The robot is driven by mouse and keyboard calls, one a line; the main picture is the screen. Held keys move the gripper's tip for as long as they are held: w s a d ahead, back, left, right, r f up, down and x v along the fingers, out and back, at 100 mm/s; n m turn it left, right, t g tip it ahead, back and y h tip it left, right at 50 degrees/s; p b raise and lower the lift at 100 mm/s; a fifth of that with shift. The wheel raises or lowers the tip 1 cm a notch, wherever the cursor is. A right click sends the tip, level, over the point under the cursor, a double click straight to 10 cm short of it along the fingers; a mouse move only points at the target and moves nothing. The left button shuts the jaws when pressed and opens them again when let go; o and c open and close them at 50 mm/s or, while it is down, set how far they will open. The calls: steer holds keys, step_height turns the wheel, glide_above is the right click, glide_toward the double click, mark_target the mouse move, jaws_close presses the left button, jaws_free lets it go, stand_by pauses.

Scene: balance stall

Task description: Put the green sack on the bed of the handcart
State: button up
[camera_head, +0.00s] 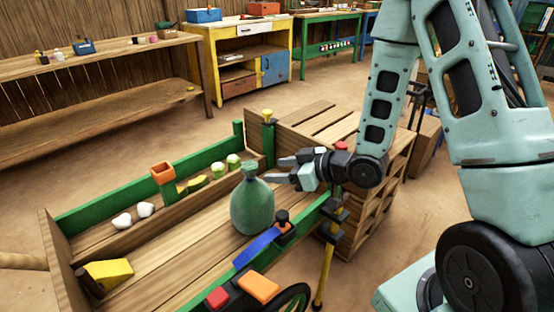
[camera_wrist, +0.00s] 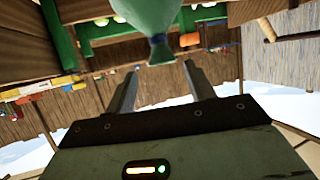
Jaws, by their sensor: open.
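The green sack (camera_head: 252,207) stands upright on the wooden bed of the handcart (camera_head: 150,262), near the bed's right end. Its narrow tied neck points up. My gripper (camera_head: 280,170) is open beside the sack's neck, just to its right, with its fingers pointing left. In the wrist view the sack (camera_wrist: 150,14) shows at the top, with its neck lying beyond and between the two spread fingertips (camera_wrist: 162,78). No finger is seen closed on it. I cannot tell whether a fingertip touches the neck.
Green side rails edge the cart, with an orange cup (camera_head: 163,172), white lumps (camera_head: 122,220) and a yellow block (camera_head: 108,272) along it. A wooden crate stack (camera_head: 375,205) stands right of it. A shelf (camera_head: 105,110) and yellow workbench (camera_head: 238,58) stand behind.

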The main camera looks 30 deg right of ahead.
steer(key=s+a+r+g+h, duration=0.2)
steer(key=s+a+g+h, duration=0.25)
steer(key=a, duration=0.35)
steer(key=s+a+r+g+h, duration=0.1)
steer(key=s+a+r+g, duration=0.1)
steer(key=s, duration=0.8)
steer(key=s+a+r+g+h, duration=0.1)
steer(key=s+r+g, duration=0.3)
steer(key=s, duration=0.7)
steer(key=shift+a+r+h, duration=0.3)
steer(key=shift+a+h, duration=0.05)
steer(key=shift+a, duration=0.5)
step_height(320, 180, up, 14)
steer(key=p, duration=1.4)
steer(key=shift+r, duration=0.1)
